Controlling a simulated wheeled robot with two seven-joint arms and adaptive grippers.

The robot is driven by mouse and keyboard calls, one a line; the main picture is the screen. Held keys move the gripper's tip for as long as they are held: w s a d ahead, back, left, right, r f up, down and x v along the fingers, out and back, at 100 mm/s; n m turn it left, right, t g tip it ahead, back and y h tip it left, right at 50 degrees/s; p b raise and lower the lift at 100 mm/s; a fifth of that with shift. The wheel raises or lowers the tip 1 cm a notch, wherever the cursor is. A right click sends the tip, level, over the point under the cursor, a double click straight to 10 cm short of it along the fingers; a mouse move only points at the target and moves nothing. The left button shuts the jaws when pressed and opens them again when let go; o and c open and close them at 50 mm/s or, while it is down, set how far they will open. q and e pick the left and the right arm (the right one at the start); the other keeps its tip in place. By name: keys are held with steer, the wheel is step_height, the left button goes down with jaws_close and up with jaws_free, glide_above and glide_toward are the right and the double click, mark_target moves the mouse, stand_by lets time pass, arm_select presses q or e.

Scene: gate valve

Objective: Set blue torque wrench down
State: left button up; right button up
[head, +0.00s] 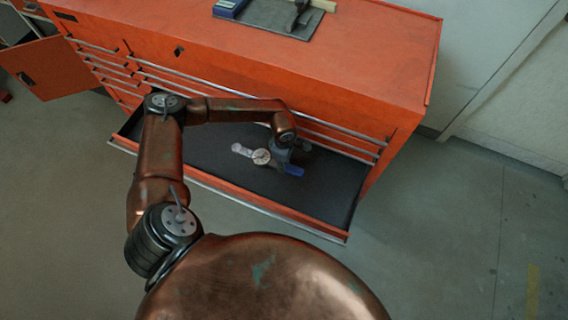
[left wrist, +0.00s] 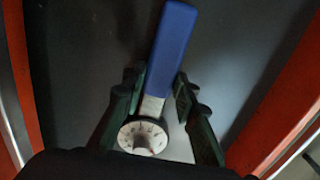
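The blue torque wrench (head: 292,170) is in the open drawer (head: 325,185), with its blue handle to the right and its round pale dial (head: 261,157) to the left. My left gripper (head: 288,153) is low over the drawer at the handle. In the left wrist view, the blue handle (left wrist: 171,50) points up and away, and the dial (left wrist: 143,137) lies near the gripper's base. The fingertips of my left gripper (left wrist: 162,80) meet the handle from both sides, near its lower end. I cannot tell whether the wrench touches the drawer floor. My right gripper is not in view.
The orange cabinet (head: 300,55) stands behind the drawer, with a grey mat (head: 268,18) and tools on top. An orange cabinet door (head: 48,70) stands open at the left. The drawer's dark floor is bare on both sides of the wrench.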

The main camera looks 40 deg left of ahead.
arm_select(q)
steer(key=o, duration=0.4)
steer(key=shift+o, duration=0.2)
steer(key=shift+r, duration=0.1)
steer(key=shift+r, duration=0.2)
step_height(320, 180, up, 4)
steer(key=shift+r+p, duration=0.15)
steer(key=shift+p, duration=0.5)
step_height(320, 180, up, 7)
steer(key=p, duration=0.1)
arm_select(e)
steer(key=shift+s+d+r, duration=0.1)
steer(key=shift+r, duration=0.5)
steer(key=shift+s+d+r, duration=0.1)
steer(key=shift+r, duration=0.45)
arm_select(q)
steer(key=shift+r, duration=0.1)
